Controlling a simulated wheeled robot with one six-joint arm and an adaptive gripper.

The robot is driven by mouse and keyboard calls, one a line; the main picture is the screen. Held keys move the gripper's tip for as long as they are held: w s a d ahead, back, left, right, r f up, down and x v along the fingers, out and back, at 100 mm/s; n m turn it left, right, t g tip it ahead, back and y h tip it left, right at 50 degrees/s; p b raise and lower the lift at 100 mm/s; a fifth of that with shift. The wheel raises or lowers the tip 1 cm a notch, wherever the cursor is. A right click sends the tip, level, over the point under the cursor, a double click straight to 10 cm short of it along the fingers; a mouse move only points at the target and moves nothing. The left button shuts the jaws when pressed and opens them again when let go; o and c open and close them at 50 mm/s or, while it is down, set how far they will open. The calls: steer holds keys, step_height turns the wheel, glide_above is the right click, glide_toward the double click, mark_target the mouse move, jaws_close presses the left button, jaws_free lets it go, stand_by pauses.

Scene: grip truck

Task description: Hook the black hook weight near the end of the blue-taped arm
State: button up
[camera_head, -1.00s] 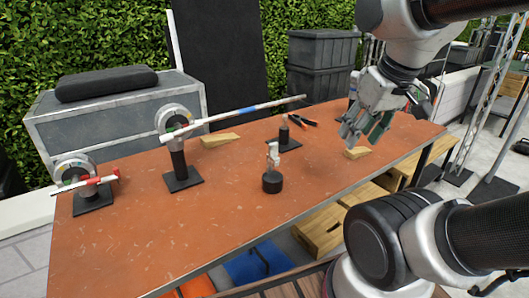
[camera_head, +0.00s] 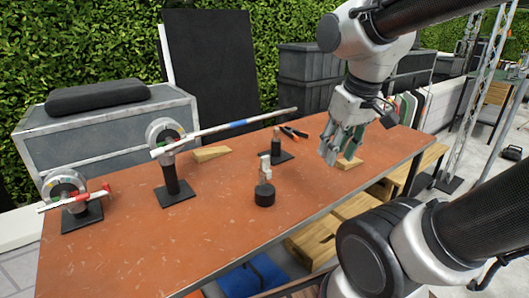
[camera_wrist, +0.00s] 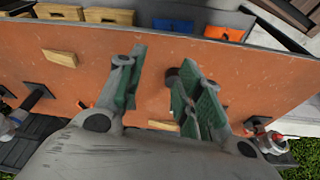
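The black hook weight (camera_head: 264,196) stands upright on the orange table, with a pale grey hook piece (camera_head: 265,169) on top. The blue-taped arm is a long white rod (camera_head: 205,132) with a blue band (camera_head: 238,124). It slopes up to the right from a round dial on a black stand (camera_head: 172,180), and its free end is in the air behind the weight. My gripper (camera_head: 341,153) is open and empty above the table, right of the weight and apart from it. In the wrist view its green-padded fingers (camera_wrist: 158,72) are spread; a dark round thing shows partly behind one finger.
A second dial stand with a red-marked arm (camera_head: 78,203) is at the left. A short black-based post (camera_head: 276,152), wooden wedges (camera_head: 211,153) and orange-handled pliers (camera_head: 294,132) lie behind the weight. Another wedge (camera_head: 349,163) is under my gripper. The table's front middle is clear.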

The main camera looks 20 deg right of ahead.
steer(key=w+a+f+g, duration=0.1)
steer(key=w+a+g, duration=0.1)
steer(key=w+a, duration=0.3)
steer(key=m+g, duration=0.1)
steer(key=m, duration=1.2)
glide_above(265, 156)
steer(key=shift+w+f, duration=0.15)
steer(key=shift+f, duration=0.15)
steer(key=shift+m, duration=1.2)
steer(key=shift+f, duration=4.5)
